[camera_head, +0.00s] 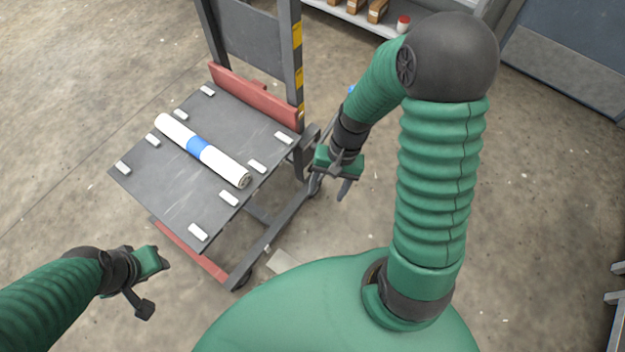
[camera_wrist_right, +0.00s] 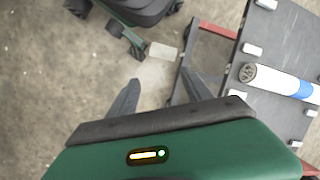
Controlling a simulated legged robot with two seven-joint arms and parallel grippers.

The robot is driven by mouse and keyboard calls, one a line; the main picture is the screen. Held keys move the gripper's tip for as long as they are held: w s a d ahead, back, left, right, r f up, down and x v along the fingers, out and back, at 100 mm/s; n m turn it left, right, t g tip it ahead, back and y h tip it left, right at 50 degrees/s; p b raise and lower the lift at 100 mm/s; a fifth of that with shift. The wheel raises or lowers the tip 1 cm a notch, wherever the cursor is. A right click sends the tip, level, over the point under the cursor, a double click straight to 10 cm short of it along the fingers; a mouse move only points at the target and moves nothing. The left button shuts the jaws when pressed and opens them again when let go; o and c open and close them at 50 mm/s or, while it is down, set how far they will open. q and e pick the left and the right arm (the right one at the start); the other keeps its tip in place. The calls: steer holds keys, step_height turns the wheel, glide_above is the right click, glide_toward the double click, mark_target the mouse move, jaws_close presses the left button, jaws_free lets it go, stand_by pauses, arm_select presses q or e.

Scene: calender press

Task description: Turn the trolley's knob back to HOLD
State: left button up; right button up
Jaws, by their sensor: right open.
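The trolley (camera_head: 190,215) has a dark flat deck, a red rail and an upright mast at its back. It also shows at the right of the right wrist view (camera_wrist_right: 245,55). I cannot make out its knob or any HOLD mark in either view. My right gripper (camera_head: 332,184) is beside the trolley's right side, near the foot of the mast, and covers part of the frame there. In the right wrist view its fingers (camera_wrist_right: 160,84) are apart with nothing between them. My left gripper (camera_head: 152,288) hangs over bare floor, left of the trolley's front; its jaw gap is unclear.
A white roll with a blue band (camera_head: 172,128) lies across the deck among several small white blocks. A shelf (camera_head: 345,12) with brown boxes and a red-and-white jar (camera_head: 402,24) stands at the back. The concrete floor left of the trolley is clear.

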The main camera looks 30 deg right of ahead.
steer(key=w+d+f+m+t+y+b, duration=0.2)
steer(key=f+m+y+b, duration=0.25)
steer(key=f+b, duration=0.65)
steer(key=w+d+f+m+t+y+b, duration=0.25)
steer(key=f+m+b, duration=0.4)
steer(key=f, duration=0.85)
steer(key=w+d+f+m+t+h+b, duration=0.2)
steer(key=d+f+m+t+b, duration=0.4)
steer(key=d+f+b, duration=0.15)
steer(key=w+d+f+m+t+h+b, duration=0.1)
steer(key=w+d+f+m+t+b, duration=0.1)
steer(key=d+f+m+t+b, duration=0.6)
steer(key=w+a+b, duration=0.3)
steer(key=w, duration=0.4)
steer(key=w+a+n+g+b, duration=0.1)
steer(key=w+a+b, duration=0.2)
steer(key=w, duration=0.5)
steer(key=shift+a+f+b, duration=0.2)
steer(key=shift+a+b, duration=0.15)
steer(key=shift+b, duration=0.4)
jaws_close()
